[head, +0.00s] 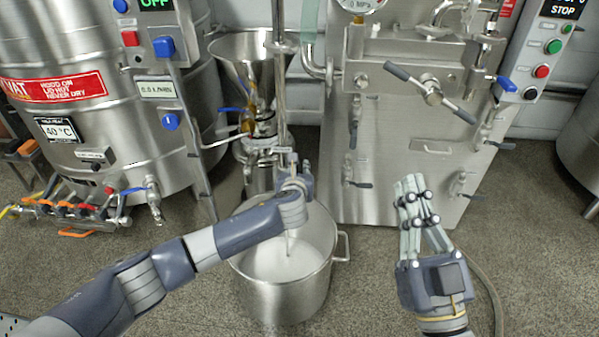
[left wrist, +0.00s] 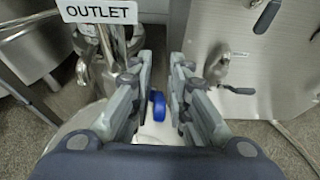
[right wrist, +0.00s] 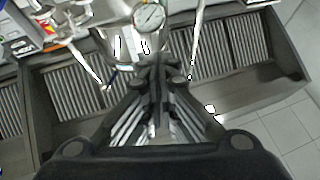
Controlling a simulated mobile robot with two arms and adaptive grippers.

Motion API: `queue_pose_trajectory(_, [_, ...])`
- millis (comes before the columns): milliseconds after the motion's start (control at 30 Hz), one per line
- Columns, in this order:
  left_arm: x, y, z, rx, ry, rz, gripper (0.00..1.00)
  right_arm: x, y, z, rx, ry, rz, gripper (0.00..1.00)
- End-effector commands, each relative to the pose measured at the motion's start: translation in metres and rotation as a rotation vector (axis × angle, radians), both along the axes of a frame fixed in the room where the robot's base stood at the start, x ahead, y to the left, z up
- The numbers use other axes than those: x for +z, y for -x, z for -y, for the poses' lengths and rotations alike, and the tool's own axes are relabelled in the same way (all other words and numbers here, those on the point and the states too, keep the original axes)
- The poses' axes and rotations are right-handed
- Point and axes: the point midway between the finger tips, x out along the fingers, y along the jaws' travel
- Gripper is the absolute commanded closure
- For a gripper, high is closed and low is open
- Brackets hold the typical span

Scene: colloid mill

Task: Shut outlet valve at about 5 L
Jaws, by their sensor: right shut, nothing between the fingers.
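The outlet valve sits under the mill hopper (head: 240,60) and is mostly hidden by my left gripper (head: 293,178) in the head view. In the left wrist view, the valve's blue handle (left wrist: 157,106) shows between the two fingers of my left gripper (left wrist: 160,85); the fingers stand apart, and I cannot tell if they touch it. The OUTLET label (left wrist: 100,11) is above left. A steel pot (head: 285,300) stands below, with white liquid inside and a thin white stream falling into it. My right gripper (head: 412,188) is shut and empty, right of the pot. The liquid's volume is not readable.
A large steel vat (head: 85,110) with several small valves stands at the left. A steel machine (head: 400,130) with projecting handles and a gauge (head: 360,4) stands behind. A hose (head: 490,285) lies on the floor right of my right gripper.

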Motion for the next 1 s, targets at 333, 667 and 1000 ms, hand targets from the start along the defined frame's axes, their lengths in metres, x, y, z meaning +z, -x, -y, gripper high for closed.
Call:
queue_pose_trajectory(333, [-0.003, -0.010, 0.000, -0.001, 0.001, 0.001, 0.83, 0.021, 0.014, 0.001, 0.006, -0.036, 0.126, 1.00])
queue_pose_trajectory(667, [-0.004, -0.010, 0.000, -0.001, 0.001, 0.001, 0.99, 0.022, 0.015, 0.001, 0.006, -0.037, 0.130, 1.00])
queue_pose_trajectory(1000, [-0.004, -0.010, 0.000, -0.001, 0.001, 0.003, 1.00, 0.021, 0.015, 0.001, 0.006, -0.038, 0.133, 1.00])
